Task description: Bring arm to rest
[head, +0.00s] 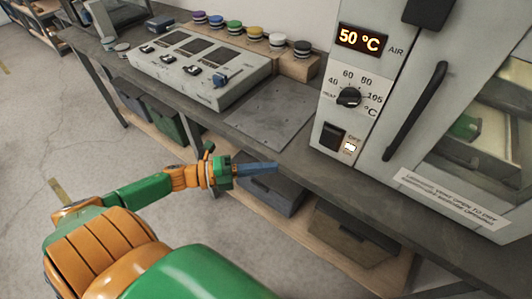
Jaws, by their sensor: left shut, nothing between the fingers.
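My left arm, orange and green, comes in from the lower left. My left gripper (258,169) is at the front edge of the grey bench (228,129), near the middle of the picture. Its blue-grey fingers are together and hold nothing. They point right, below a flat grey plate (268,114) on the bench. I cannot tell whether they touch the bench edge. My right gripper is not in view.
An oven with a 50 °C display (361,40), a dial (349,97) and a dark handle (416,111) stands at right. A control box (196,63) and a row of coloured round items (234,27) are behind. Bins (270,190) sit below the bench. Open floor lies left.

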